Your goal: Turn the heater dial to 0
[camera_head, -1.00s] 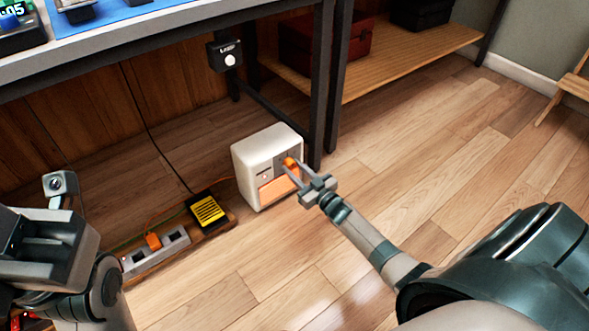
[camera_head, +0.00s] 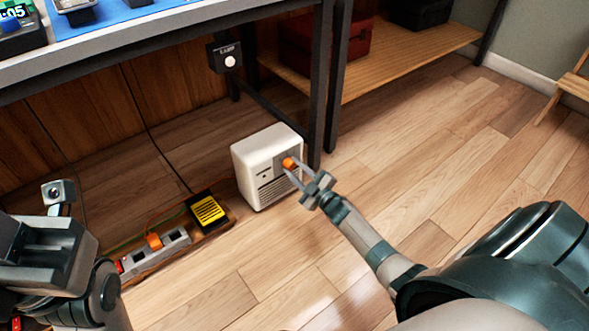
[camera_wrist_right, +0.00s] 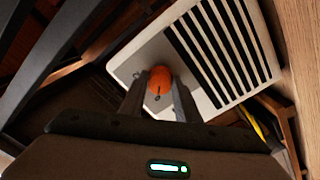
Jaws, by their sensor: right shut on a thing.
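The white heater (camera_head: 262,150) stands on the floor beneath the workbench, by the bench leg. Its front grille is dark, and its orange dial (camera_head: 288,163) sits at the upper right of the front face. My right gripper (camera_head: 294,168) is shut on the dial. In the right wrist view the two fingers hold the round orange dial (camera_wrist_right: 159,80) between their tips, with the slatted grille (camera_wrist_right: 222,45) beside it. The dial's marks are too small to read. My left arm is at the lower left of the head view; its fingertips are not clearly visible.
A power strip (camera_head: 175,241) and a black-and-yellow block (camera_head: 208,210) lie on a board left of the heater. A lamp switch box (camera_head: 227,57) hangs under the bench. A red box (camera_head: 318,50) sits on the wooden shelf.

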